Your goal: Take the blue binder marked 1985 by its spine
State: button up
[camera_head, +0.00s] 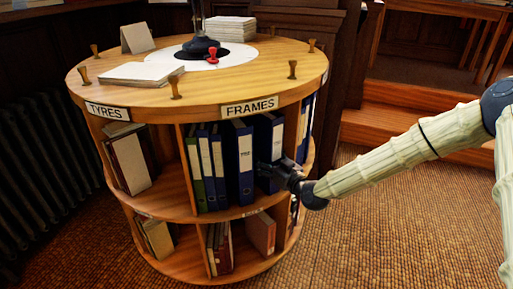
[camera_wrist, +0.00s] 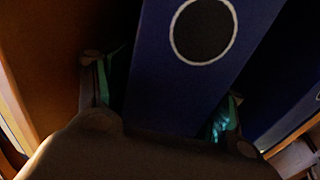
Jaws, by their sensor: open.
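Several blue binders stand upright under the FRAMES sign in the round shelf. A wide blue binder (camera_head: 238,165) with a white label stands left of another blue binder (camera_head: 267,138), partly behind my gripper (camera_head: 272,173). The label writing is too small to read, so I cannot tell which is marked 1985. In the wrist view, a blue spine with a pale-ringed dark finger hole (camera_wrist: 203,30) runs between the two fingers of my open gripper (camera_wrist: 162,98). One finger is on each side; contact is unclear.
A second dark blue binder (camera_wrist: 285,105) is close on the right in the wrist view. Narrower blue binders (camera_head: 212,168) and a green one (camera_head: 195,172) stand further left. The round wooden top (camera_head: 225,85) overhangs the shelf. Carpet (camera_head: 390,215) is clear to the right.

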jog(key=shift+w+a, duration=0.35)
jog(key=shift+w, duration=0.1)
jog(key=c, duration=1.3)
jog(key=shift+r, duration=0.1)
jog(key=shift+c, duration=1)
